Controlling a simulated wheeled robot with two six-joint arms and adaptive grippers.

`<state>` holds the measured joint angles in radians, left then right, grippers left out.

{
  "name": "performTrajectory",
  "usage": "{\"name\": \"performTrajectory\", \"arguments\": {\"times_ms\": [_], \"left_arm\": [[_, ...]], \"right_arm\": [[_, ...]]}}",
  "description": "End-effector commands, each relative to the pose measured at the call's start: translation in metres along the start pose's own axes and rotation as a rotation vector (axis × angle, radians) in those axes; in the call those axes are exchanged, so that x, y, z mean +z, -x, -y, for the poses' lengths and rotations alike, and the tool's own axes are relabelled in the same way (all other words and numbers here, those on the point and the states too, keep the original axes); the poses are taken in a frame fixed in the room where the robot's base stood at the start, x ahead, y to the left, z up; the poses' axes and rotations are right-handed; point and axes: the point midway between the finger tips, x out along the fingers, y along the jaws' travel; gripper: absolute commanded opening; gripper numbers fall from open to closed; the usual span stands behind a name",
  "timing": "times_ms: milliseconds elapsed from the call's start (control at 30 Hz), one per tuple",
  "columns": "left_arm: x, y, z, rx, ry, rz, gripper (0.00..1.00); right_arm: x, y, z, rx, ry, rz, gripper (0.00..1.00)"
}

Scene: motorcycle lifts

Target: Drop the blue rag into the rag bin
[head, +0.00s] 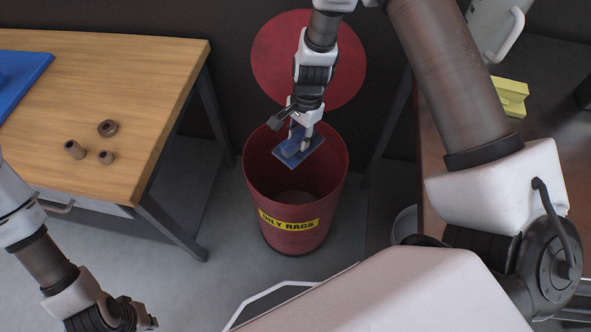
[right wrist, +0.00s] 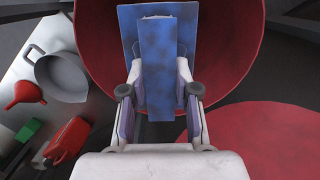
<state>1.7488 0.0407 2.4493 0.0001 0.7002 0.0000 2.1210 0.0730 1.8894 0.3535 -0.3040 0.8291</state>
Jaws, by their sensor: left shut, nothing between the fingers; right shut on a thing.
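The blue rag (head: 291,155) is in my right gripper (head: 303,138), which is shut on it over the mouth of the rag bin. The bin (head: 290,240) is a red, round, open-topped drum with a yellow "OILY RAGS" label on its front. In the right wrist view the rag (right wrist: 158,60) lies between the two fingers, with the red bin (right wrist: 235,45) behind it. The bottom of the bin shows only partly. My left gripper (head: 147,322) is shut and empty at the lower left, away from the bin.
A red disc (head: 308,55) is behind the bin. A wooden bench (head: 110,80) with several brown metal rings and a blue mat (head: 22,85) stands left. A dark bench with a yellow block (head: 511,96) is at right.

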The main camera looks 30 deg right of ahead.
Motion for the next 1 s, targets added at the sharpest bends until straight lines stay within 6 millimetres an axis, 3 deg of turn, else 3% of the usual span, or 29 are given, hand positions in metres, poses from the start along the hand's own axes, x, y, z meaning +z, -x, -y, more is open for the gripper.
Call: {"name": "performTrajectory", "arguments": {"times_ms": [33, 233, 600, 933, 967, 1000], "left_arm": [[0.000, -0.010, 0.000, 0.000, -0.001, 0.000, 0.00], [0.000, -0.021, 0.000, 0.000, -0.001, -0.001, 0.00], [0.000, -0.073, 0.000, 0.000, -0.001, 0.000, 0.00], [0.000, -0.073, 0.000, 0.000, -0.001, 0.000, 0.00], [0.000, -0.073, 0.000, 0.000, -0.001, 0.000, 0.00], [0.000, -0.073, 0.000, 0.000, -0.001, 0.000, 0.00]], "right_arm": [[-0.003, -0.011, -0.001, -0.004, -0.035, 0.001, 0.00], [-0.005, -0.023, -0.003, -0.007, -0.070, 0.001, 0.00], [-0.013, -0.069, -0.003, -0.007, -0.065, 0.000, 0.00], [-0.013, -0.069, -0.003, -0.006, -0.064, 0.000, 0.00], [-0.013, -0.069, -0.003, -0.006, -0.064, 0.000, 0.41], [-0.013, -0.069, -0.003, -0.006, -0.064, 0.000, 0.55]]}}
